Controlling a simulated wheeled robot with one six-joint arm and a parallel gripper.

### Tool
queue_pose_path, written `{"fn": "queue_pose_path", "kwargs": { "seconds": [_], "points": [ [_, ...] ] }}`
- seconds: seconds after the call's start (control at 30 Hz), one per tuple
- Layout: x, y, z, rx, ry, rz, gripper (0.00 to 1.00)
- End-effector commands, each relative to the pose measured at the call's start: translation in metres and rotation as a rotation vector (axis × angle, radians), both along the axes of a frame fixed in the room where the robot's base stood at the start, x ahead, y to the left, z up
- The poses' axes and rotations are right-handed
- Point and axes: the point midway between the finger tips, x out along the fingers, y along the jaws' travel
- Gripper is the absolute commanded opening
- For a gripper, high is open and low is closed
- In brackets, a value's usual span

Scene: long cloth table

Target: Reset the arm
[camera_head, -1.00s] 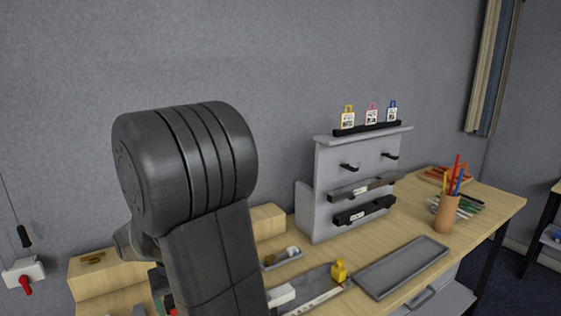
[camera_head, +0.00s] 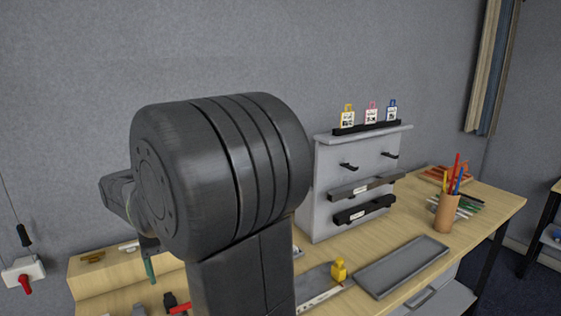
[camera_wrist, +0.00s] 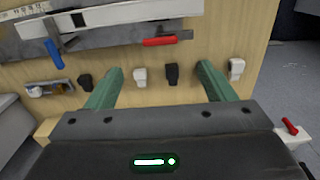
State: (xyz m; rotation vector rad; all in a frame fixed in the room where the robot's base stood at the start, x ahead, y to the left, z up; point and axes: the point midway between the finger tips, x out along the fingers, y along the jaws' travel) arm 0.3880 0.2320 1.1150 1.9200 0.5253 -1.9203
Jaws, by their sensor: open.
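My arm's large black joint and link fill the left and middle of the head view and hide part of the table. In the head view only a green finger (camera_head: 150,270) shows, left of my arm.
A grey rack (camera_head: 325,200) with black hooks and small tags on top stands at the back. A grey tray (camera_head: 400,267), a yellow piece (camera_head: 339,270) and a pencil cup (camera_head: 446,212) lie to the right. The wrist view shows a red-handled tool (camera_wrist: 160,41) and a blue-handled tool (camera_wrist: 53,53).

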Motion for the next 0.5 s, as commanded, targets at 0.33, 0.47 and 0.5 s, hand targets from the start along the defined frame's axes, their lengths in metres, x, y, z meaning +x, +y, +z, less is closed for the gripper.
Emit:
{"fn": "queue_pose_path", "kwargs": {
  "seconds": [0.33, 0.47, 0.5],
  "points": [
    [-0.001, -0.001, -0.071, -0.003, 0.003, 0.001, 0.76],
    [-0.001, -0.001, -0.098, -0.004, 0.005, 0.001, 0.76],
    [-0.001, -0.001, -0.105, -0.003, 0.004, 0.001, 0.76]
  ]
}}
